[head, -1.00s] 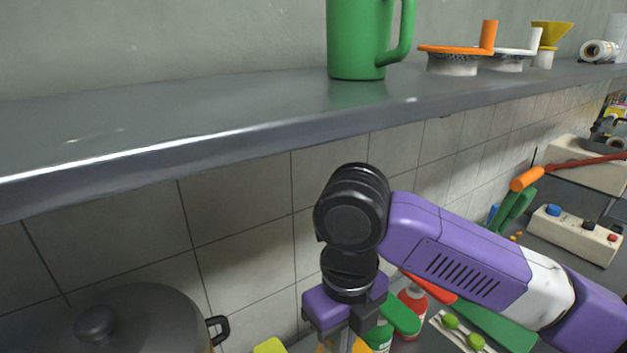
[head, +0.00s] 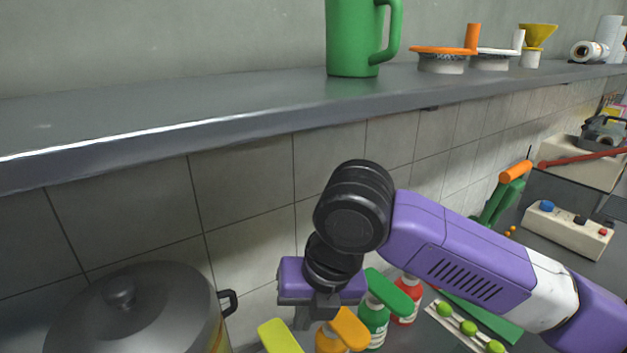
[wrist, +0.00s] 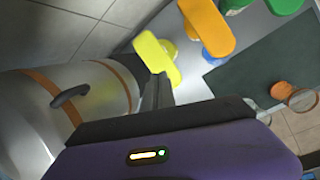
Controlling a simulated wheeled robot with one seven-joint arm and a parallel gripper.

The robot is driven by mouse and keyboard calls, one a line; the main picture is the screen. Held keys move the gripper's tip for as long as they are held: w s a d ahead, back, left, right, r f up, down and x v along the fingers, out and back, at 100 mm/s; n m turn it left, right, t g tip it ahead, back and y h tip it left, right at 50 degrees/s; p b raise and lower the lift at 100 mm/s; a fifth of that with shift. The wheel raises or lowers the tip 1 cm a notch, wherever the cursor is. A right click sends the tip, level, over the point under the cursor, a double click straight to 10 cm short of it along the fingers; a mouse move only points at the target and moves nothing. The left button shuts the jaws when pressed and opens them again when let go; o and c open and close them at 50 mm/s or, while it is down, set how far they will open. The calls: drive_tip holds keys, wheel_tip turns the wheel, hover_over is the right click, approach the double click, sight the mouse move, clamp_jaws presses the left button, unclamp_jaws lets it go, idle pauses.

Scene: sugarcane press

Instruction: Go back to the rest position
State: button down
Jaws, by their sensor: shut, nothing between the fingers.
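My gripper (head: 312,318) hangs below the purple wrist block, in front of the tiled wall and under the shelf edge. In the wrist view its dark fingers (wrist: 157,92) are together with nothing between them. A yellow-topped bottle (head: 279,337) and an orange-topped bottle (head: 345,330) stand close below and beside it. In the wrist view the yellow top (wrist: 157,57) is just beyond the fingertips; I cannot tell whether they touch.
A lidded steel pot (head: 140,310) stands left of my gripper. A grey shelf (head: 200,110) runs above, holding a green pitcher (head: 352,38). Green-topped (head: 385,295) and red (head: 407,300) bottles, a tray of green items (head: 467,327) and a control box (head: 568,230) lie to the right.

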drive_tip(key=w+a+r+m+t+y, duration=0.3)
drive_tip(key=a+r+m+t+y, duration=0.4)
drive_tip(key=a+r+m+y, duration=0.65)
drive_tip(key=s+d+f+m+t+h, duration=0.1)
drive_tip(key=s+d+m+t+h, duration=0.2)
drive_tip(key=d+m+t+h, duration=1.05)
drive_tip(key=s+d+f+m+b, duration=0.1)
drive_tip(key=s+d+f+m, duration=0.25)
drive_tip(key=d+m, duration=0.25)
drive_tip(key=s+d+f+m, duration=0.3)
drive_tip(key=d+f+m, duration=0.1)
drive_tip(key=d+m, duration=0.2)
drive_tip(key=s+d+f+g+h, duration=0.1)
drive_tip(key=s+d+f+g, duration=0.1)
drive_tip(key=s+f, duration=0.3)
drive_tip(key=s+d+f+n+g, duration=0.1)
drive_tip(key=s+d+f+g, duration=0.2)
drive_tip(key=s, duration=1)
drive_tip(key=s+d+f+g+h, duration=0.1)
drive_tip(key=s+d+f, duration=0.3)
drive_tip(key=s+f, duration=0.5)
drive_tip(key=shift+s+d+f+g+h+b, duration=0.25)
drive_tip(key=shift+s+g+b, duration=0.2)
drive_tip(key=shift+g, duration=0.4)
